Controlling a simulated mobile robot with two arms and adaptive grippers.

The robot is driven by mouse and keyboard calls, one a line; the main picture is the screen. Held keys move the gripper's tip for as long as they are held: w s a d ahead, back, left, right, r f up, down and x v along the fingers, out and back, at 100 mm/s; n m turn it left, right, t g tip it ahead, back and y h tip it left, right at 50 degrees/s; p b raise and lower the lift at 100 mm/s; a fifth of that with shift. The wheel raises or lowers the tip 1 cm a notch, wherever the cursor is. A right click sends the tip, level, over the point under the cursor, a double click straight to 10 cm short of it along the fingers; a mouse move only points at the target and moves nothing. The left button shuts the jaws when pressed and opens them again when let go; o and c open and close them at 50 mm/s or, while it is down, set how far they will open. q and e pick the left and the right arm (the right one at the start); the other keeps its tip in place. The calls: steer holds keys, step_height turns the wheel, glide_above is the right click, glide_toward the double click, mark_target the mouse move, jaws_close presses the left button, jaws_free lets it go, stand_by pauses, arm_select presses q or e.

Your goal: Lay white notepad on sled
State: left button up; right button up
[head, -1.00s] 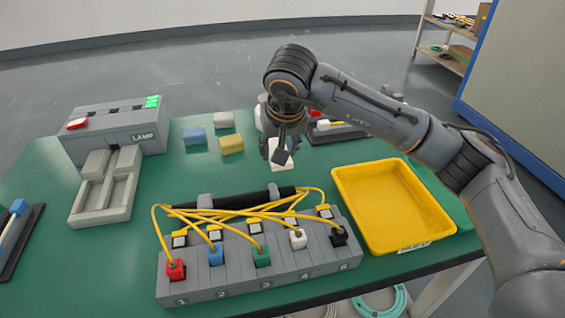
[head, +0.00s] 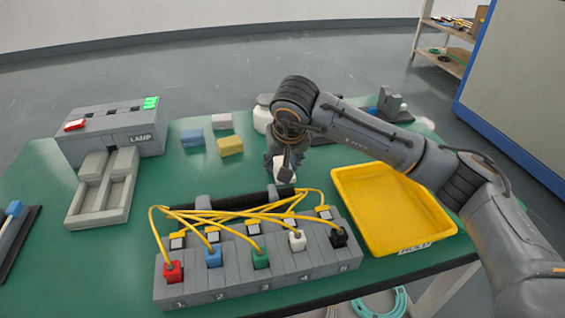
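My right gripper (head: 284,172) points down over the green table, behind the cable block. A small white block, which looks like the white notepad (head: 286,170), is between its fingers and appears gripped. The fingers and wrist partly hide it, and I cannot tell whether it touches the table. A light grey two-compartment tray (head: 101,190), which may be the sled, lies at the left in front of the grey LAMP box (head: 112,135). Both its compartments look empty. My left gripper is not in view.
A numbered grey block (head: 262,275) with coloured plugs and arched yellow cables stands at the front. A yellow bin (head: 395,205) is to its right. Blue (head: 193,138), yellow (head: 230,146) and white (head: 222,121) blocks lie behind. A white round container (head: 262,118) stands near my wrist.

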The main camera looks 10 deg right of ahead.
steer(key=o, duration=1.1)
steer(key=shift+r, duration=0.1)
